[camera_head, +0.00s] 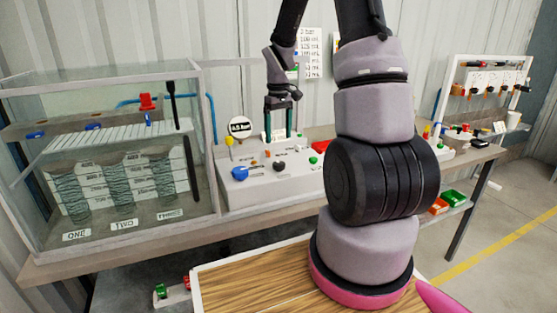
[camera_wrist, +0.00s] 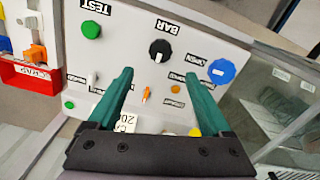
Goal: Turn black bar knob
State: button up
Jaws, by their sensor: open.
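The black knob (camera_wrist: 160,52) sits under the upside-down BAR label on the white panel (camera_wrist: 215,32) in the wrist view. It is round with a white pointer line. In the head view it is a small dark knob (camera_head: 279,166) on the sloped top of the white console (camera_head: 265,187). My gripper (camera_wrist: 152,76) is open, with its two green fingers apart and nothing held between them. In the wrist view the knob lies just beyond the fingertips, between their lines. In the head view my gripper (camera_head: 278,138) is above and behind the console's knobs.
A green TEST knob (camera_wrist: 91,29), a blue knob (camera_wrist: 221,71) and a small orange lever (camera_wrist: 147,96) are near the black knob. A glass tank (camera_head: 110,160) stands left of the console. A red tray (camera_wrist: 30,74) is beside the panel.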

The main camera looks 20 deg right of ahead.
aim_at(278, 163)
notch_tip(278, 163, down, 10)
jog(key=shift+r, duration=0.15)
dwell(0.3)
grip_shut()
